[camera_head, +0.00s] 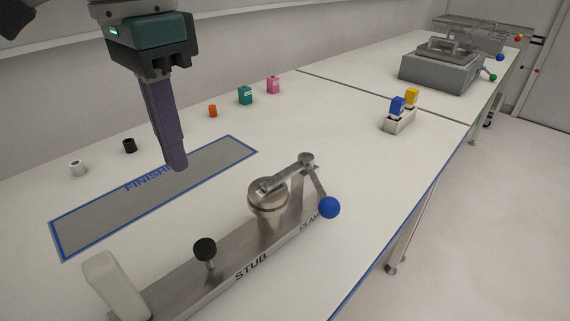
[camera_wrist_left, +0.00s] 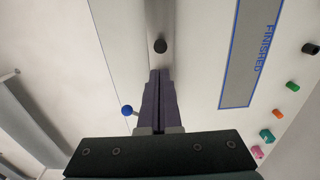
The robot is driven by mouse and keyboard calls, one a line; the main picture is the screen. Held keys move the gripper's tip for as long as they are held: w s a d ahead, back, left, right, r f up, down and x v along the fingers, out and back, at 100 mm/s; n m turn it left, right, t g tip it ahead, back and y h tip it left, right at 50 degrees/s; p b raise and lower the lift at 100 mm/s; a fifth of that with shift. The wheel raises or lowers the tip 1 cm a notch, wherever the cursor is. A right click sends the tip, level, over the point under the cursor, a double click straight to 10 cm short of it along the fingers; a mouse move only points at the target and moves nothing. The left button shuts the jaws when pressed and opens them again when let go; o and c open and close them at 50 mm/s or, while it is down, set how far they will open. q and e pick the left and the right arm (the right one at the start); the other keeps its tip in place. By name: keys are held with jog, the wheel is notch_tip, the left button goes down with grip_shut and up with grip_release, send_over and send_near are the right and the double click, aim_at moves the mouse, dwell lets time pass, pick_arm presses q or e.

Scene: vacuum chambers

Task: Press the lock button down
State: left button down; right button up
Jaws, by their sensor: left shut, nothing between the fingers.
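The lock button, which I take to be the black round knob (camera_head: 205,247) on a short stem, stands up from the metal base plate (camera_head: 185,279) marked STUB and CLAMP. In the left wrist view the black knob (camera_wrist_left: 160,46) lies just beyond my fingertips. My left gripper (camera_head: 177,166) points down, shut and empty, above the table on the far side of the knob and apart from it. It also shows in the left wrist view (camera_wrist_left: 160,73). My right gripper is not in view.
A round metal stub (camera_head: 268,203) sits under a clamp arm with a blue ball handle (camera_head: 329,208). A pale upright block (camera_head: 115,282) stands at the plate's near end. The FINISHED mat (camera_head: 90,232) is bare. Small coloured containers, such as a teal one (camera_head: 245,96), line the back.

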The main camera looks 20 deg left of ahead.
aim_at(203, 246)
pick_arm(q)
jog(key=shift+w, duration=0.15)
jog(key=shift+f, duration=0.1)
notch_tip(203, 246, down, 13)
jog(key=shift+f+b, duration=0.15)
jog(key=shift+b, duration=1.1)
jog(key=shift+f, duration=0.35)
